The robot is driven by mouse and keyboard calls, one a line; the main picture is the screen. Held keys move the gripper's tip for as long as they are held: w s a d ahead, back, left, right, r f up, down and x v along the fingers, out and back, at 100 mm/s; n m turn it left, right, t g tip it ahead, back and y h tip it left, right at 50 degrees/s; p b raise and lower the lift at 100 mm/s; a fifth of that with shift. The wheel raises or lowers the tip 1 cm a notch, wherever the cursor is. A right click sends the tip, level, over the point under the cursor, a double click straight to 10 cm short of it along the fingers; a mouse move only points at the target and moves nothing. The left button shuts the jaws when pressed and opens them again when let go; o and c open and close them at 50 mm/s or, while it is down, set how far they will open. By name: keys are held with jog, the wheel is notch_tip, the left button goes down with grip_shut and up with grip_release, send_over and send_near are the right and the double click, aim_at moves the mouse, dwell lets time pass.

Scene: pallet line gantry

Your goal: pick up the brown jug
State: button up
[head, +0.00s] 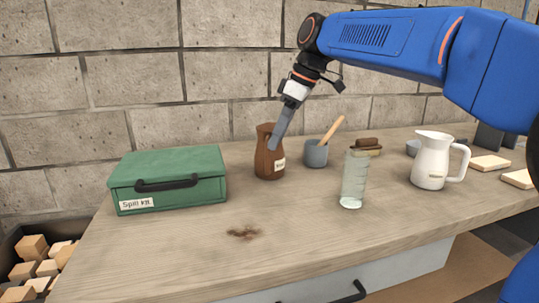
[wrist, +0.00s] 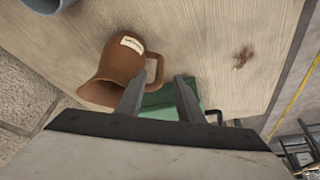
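The brown jug (head: 265,168) stands upright on the wooden bench, right of the green box, with a white label on its side. In the wrist view the jug (wrist: 115,66) is at upper left, its handle (wrist: 157,68) toward the picture's right. My gripper (head: 272,146) is at the jug, its fingers overlapping the upper body in the head view. In the wrist view my gripper (wrist: 160,80) is open, fingers apart, with the handle just ahead of the gap. Contact cannot be told. The jug's handle is not clear in the head view.
A green spill kit box (head: 170,165) stands left. A grey-blue mortar with a pestle (head: 316,155), a glass bottle (head: 354,182), a brush (head: 366,145) and a white pitcher (head: 430,162) stand right. A brown stain (head: 243,233) marks the clear front bench. A block wall is behind.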

send_over(270, 172)
jog(key=shift+w+f, duration=0.1)
jog(key=shift+f, duration=2.65)
grip_shut()
